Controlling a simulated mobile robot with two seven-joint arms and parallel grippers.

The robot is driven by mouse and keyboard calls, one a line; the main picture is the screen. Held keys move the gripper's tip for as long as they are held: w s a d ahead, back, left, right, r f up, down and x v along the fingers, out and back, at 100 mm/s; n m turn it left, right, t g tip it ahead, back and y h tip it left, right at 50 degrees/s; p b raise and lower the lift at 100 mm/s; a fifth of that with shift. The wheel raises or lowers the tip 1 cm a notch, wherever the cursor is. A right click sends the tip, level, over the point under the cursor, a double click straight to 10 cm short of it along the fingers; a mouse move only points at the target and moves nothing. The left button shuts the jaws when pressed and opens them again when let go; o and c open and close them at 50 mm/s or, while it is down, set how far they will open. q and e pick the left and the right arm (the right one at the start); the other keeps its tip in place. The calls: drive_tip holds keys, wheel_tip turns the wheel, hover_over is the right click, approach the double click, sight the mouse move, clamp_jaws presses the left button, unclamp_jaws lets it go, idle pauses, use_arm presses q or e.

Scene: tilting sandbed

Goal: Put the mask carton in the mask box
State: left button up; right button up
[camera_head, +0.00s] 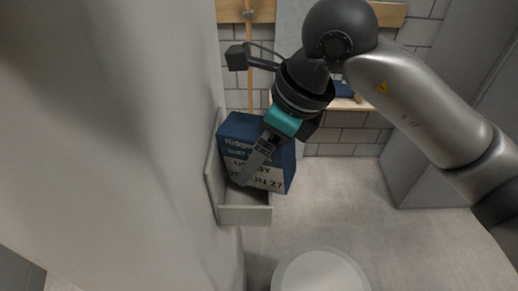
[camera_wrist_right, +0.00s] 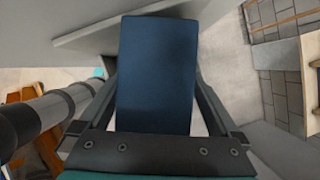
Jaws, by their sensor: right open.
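The mask carton (camera_head: 235,133) is a dark blue box with a pale printed band. In the head view it stands inside or over the mask box (camera_head: 244,215), a grey open holder on the pale wall, slightly tilted, with its right part reaching past the rim. Its lower end is partly hidden, so I cannot tell whether it rests on the bottom. My right gripper (camera_head: 258,162) is open, with one finger across the carton's printed face. In the right wrist view the carton (camera_wrist_right: 155,75) lies between the two spread fingers. My left gripper is not in view.
The pale wall (camera_head: 110,140) fills the left side. A white round-topped object (camera_head: 320,272) stands on the floor below. A wooden shelf (camera_head: 345,104) with a dark blue item is on the tiled wall behind. A grey cabinet (camera_head: 425,165) stands at right; floor between is clear.

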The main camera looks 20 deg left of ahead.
drive_tip(key=shift+r, duration=0.1)
drive_tip(key=shift+r+p, duration=0.15)
drive_tip(key=shift+p, duration=0.2)
drive_tip(key=shift+r+p, duration=0.65)
drive_tip(key=shift+r, duration=0.1)
drive_tip(key=b+v, duration=0.1)
drive_tip(key=v, duration=1)
drive_tip(key=shift+d+r, duration=0.1)
drive_tip(key=shift+d, duration=0.05)
